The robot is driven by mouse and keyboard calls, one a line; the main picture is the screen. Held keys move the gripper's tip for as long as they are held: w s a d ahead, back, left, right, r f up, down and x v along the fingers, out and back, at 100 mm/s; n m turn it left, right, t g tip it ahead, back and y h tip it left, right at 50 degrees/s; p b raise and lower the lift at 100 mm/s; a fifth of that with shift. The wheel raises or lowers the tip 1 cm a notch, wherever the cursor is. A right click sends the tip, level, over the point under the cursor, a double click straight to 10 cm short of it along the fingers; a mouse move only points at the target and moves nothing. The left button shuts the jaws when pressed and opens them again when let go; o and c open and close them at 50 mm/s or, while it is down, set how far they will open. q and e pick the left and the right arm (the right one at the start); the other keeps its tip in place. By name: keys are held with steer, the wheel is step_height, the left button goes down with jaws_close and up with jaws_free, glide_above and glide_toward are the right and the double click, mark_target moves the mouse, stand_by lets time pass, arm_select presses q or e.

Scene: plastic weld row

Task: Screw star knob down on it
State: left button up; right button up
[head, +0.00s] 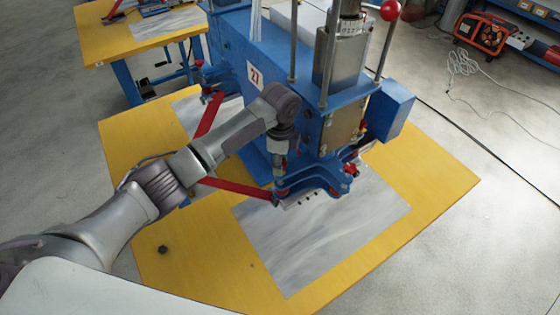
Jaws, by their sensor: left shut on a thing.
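My left gripper (279,168) points down over the blue clamp bracket (306,182) at the foot of the blue machine (350,95). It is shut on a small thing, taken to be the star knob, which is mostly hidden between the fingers. I cannot tell whether the knob touches a stud or the bracket. My right gripper is not in view.
The yellow table (420,185) carries grey sheets (325,245). Red bars (237,188) stick out left of the machine near my arm. A red ball handle (390,10) is at the top. A second yellow table (100,40) stands behind left. The table's front right is clear.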

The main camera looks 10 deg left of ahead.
arm_select(q)
steer(key=m, duration=0.5)
steer(key=shift+w, duration=0.1)
steer(key=m, duration=0.3)
steer(key=shift+m, duration=0.4)
steer(key=m, duration=0.5)
steer(key=shift+d+f+b, duration=0.1)
steer(key=shift+b, duration=0.25)
steer(key=m, duration=0.4)
steer(key=shift+b, duration=0.3)
steer(key=shift+m, duration=0.4)
steer(key=o, duration=1.1)
steer(key=shift+o, duration=0.2)
